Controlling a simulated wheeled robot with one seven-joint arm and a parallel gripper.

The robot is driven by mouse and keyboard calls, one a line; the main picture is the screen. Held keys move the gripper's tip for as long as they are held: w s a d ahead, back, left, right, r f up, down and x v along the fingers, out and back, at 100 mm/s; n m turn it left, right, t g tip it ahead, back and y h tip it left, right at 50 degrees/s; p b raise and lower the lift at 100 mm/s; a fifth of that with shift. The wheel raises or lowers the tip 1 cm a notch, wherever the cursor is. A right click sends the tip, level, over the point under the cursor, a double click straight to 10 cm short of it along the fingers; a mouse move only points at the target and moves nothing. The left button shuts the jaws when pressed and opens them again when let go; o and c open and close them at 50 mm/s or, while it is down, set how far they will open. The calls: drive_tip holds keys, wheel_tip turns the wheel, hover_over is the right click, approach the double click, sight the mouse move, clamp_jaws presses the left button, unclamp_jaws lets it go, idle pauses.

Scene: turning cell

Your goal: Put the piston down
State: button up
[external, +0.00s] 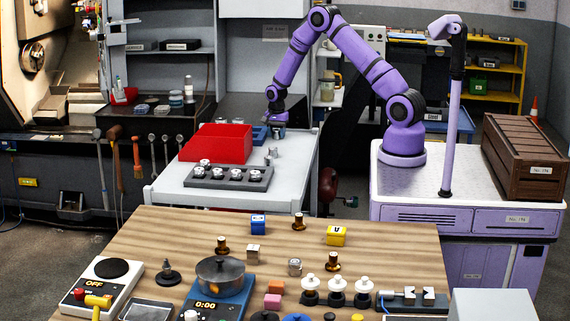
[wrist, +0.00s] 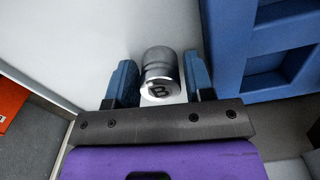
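In the wrist view, the piston (wrist: 160,75) is a silver cylinder with a dark letter B on its near end. In the external view, my gripper (external: 277,119) is low over the back right of the white table (external: 215,197), by the blue tray (external: 259,134). The held piston is not clear there. The blue tray also shows in the wrist view (wrist: 228,50), right of the fingers.
A red bin (external: 215,147) stands left of my gripper. In front are a grey holder (external: 262,183) with several silver pistons and small silver parts (external: 271,156) on the tabletop. The white table's front left is clear. A crowded wooden table (external: 170,232) stands nearer the camera.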

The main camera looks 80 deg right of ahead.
sight(277, 130)
drive_tip(key=shift+r, duration=0.15)
wheel_tip(277, 130, up, 12)
drive_tip(key=s+a+r+n+t, duration=0.1)
drive_tip(key=s+a+r+n, duration=0.35)
drive_tip(key=a+r, duration=0.45)
drive_tip(key=s+a+r+n+t, duration=0.1)
drive_tip(key=s+a+r+n, duration=0.35)
drive_tip(key=a+r, duration=0.55)
drive_tip(key=s+a+r+n+t, duration=0.1)
drive_tip(key=s+a+r+n, duration=0.1)
drive_tip(key=s, duration=0.6)
drive_tip(key=s+a+r+n+t, duration=0.1)
drive_tip(key=s+a+r+n, duration=0.2)
drive_tip(key=s, duration=0.4)
drive_tip(key=s+a+r+n+t, duration=0.1)
drive_tip(key=s+a+r+n, duration=0.1)
drive_tip(key=s+a+n, duration=0.3)
drive_tip(key=s, duration=0.3)
drive_tip(key=shift+s+r+n, duration=0.2)
drive_tip(key=shift+s+n, duration=0.1)
drive_tip(key=shift+n, duration=0.1)
